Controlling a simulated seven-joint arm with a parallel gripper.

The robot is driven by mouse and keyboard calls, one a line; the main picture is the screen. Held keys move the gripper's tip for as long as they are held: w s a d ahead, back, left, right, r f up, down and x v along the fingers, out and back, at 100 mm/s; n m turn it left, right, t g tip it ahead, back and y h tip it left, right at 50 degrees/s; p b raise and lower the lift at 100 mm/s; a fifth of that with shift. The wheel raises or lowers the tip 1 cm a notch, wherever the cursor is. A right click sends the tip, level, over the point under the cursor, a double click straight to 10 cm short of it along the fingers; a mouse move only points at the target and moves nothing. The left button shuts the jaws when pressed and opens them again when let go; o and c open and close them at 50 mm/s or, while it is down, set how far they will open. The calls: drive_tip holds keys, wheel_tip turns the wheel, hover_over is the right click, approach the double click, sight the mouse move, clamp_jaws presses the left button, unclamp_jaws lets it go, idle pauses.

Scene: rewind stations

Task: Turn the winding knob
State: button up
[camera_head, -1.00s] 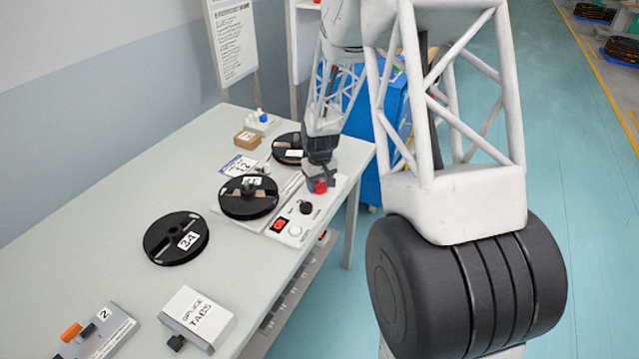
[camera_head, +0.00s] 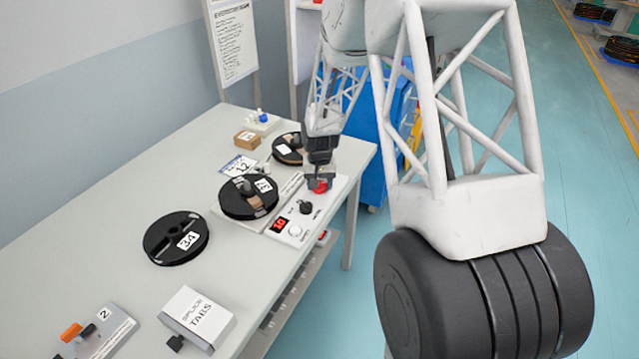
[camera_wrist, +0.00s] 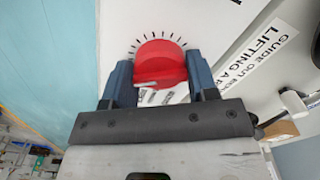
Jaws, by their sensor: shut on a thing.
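The red winding knob (camera_head: 321,187) sits on the white control panel (camera_head: 337,190) of the rewind station. In the wrist view the knob (camera_wrist: 158,60) is round with a pale pointer, and a ring of dark tick marks shows around it. My gripper (camera_head: 319,181) is down over the knob. In the wrist view my gripper (camera_wrist: 161,74) has one dark finger on each side of the knob, shut on it. The station's black reel (camera_head: 236,206) lies left of the panel, with a white label and a brown patch on it. A second black reel (camera_head: 287,157) lies behind it.
A small black knob (camera_head: 306,207), a red display (camera_head: 280,224) and a white round button (camera_head: 295,231) are on the panel in front of my gripper. A loose reel (camera_head: 165,240), a splice tabs box (camera_head: 190,315) and a grey device (camera_head: 105,325) stand nearer on the table.

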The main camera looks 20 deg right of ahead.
drive_tip(key=o, duration=0.9)
drive_tip(key=shift+r, duration=0.15)
drive_tip(key=shift+r, duration=3.8)
